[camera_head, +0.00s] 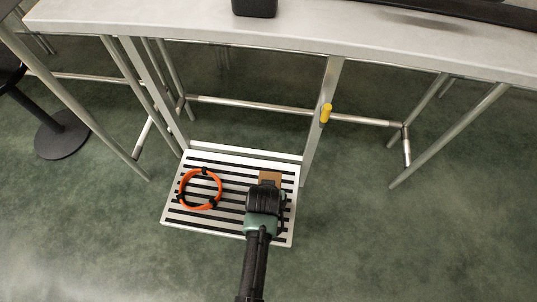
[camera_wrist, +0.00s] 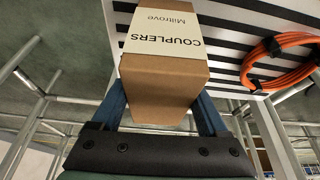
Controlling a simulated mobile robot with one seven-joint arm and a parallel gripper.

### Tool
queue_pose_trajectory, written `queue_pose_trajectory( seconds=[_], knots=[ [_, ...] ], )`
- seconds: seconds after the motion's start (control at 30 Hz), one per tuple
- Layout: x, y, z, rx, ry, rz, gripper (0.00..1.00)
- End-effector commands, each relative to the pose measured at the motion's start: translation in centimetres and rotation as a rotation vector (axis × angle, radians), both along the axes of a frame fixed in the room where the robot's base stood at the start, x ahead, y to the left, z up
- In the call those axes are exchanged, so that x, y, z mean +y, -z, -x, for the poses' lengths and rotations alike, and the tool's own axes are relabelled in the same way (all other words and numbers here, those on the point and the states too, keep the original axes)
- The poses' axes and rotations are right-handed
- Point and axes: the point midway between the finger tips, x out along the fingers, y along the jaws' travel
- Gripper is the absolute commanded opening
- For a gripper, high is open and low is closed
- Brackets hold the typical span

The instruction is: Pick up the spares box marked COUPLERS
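The spares box (camera_wrist: 165,75) is brown cardboard with a white label reading COUPLERS and Mitrove, upside down in the wrist view. In the head view a small part of the box (camera_head: 270,177) shows past my gripper (camera_head: 265,190), over the right side of the slatted white shelf (camera_head: 230,228). In the wrist view my gripper's blue fingers (camera_wrist: 163,105) lie on either side of the box. Where the fingers meet its sides is hidden, so I cannot tell if they press on it. I also cannot tell whether the box touches the shelf.
An orange cable coil with black ties (camera_head: 201,188) lies left of the box on the shelf. The grey conveyor table (camera_head: 300,35) stands above and behind, with metal legs and crossbars around the shelf. A yellow handle (camera_head: 326,113) sticks out on one upright. Floor is clear at the right.

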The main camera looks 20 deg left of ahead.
Motion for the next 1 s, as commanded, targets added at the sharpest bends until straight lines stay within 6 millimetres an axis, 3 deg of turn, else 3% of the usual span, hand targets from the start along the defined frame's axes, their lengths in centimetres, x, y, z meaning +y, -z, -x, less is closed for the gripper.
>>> queue_pose_trajectory(
  seconds=[0.03, 0.33, 0.67, 0.77, 1.0],
  knots=[
    [0.0, 0.0, 0.0, 0.0, 0.0, 0.0, 0.55],
    [0.0, 0.0, 0.0, 0.0, 0.0, 0.0, 0.01],
    [0.0, -0.4, -0.1, -0.003, 0.0, -0.001, 0.0],
    [0.0, -1.5, -0.1, -0.005, 0.0, -0.002, 0.0],
    [0.0, -6.3, -0.1, -0.006, 0.0, -0.001, 0.0]
  ],
)
